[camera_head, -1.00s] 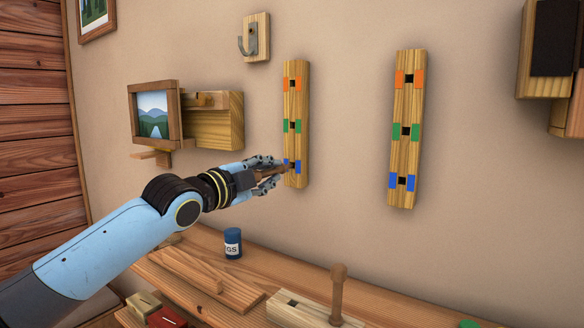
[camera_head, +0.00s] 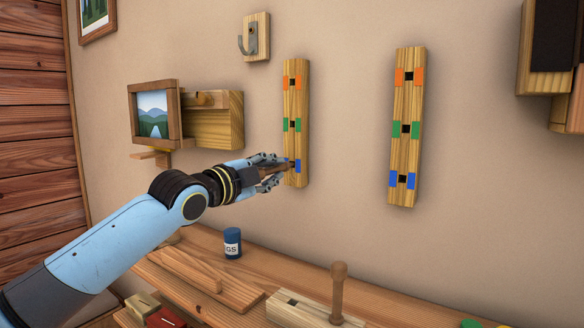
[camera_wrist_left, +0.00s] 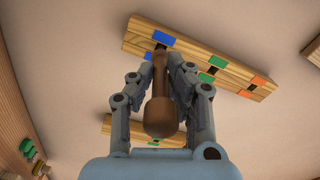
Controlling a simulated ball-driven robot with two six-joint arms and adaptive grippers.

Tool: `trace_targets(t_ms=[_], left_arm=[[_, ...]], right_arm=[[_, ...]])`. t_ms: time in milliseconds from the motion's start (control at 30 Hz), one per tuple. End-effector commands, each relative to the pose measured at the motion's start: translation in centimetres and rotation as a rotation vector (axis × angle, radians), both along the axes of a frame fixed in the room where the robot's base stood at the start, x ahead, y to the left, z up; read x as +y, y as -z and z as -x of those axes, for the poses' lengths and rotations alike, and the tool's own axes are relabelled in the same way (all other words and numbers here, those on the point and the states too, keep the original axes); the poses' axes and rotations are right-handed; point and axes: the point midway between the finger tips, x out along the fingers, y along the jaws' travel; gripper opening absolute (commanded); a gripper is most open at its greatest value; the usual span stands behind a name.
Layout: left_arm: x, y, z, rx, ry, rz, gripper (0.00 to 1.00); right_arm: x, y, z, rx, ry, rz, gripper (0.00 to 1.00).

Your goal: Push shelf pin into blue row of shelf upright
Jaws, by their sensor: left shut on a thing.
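The left shelf upright (camera_head: 296,142) is fixed to the wall, with orange, green and blue rows, each with a dark square hole. My left gripper (camera_head: 284,167) is at its blue row, shut on a brown shelf pin (camera_head: 270,170). In the left wrist view the shelf pin (camera_wrist_left: 160,105) lies between the fingers (camera_wrist_left: 160,65), its round knob toward the camera. Its far end meets the blue row (camera_wrist_left: 164,38) at the hole; how deep it sits I cannot tell. The right shelf upright (camera_head: 405,130) has empty-looking holes. My right gripper is not in view.
Below is a wooden bench (camera_head: 320,262) with a blue can (camera_head: 232,243) and a block holding another brown pin (camera_head: 338,290). A framed picture (camera_head: 153,115) and a wall hook (camera_head: 256,37) are on the wall. The wall between the uprights is clear.

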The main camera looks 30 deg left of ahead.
Motion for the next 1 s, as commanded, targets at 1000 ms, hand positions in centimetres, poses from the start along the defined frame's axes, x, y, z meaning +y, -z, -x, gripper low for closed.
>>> trace_targets(t_ms=[1000], left_arm=[[-0.1,0.1,-1.6,-0.001,-0.001,0.0,0.0]], right_arm=[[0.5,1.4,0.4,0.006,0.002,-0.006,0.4]])
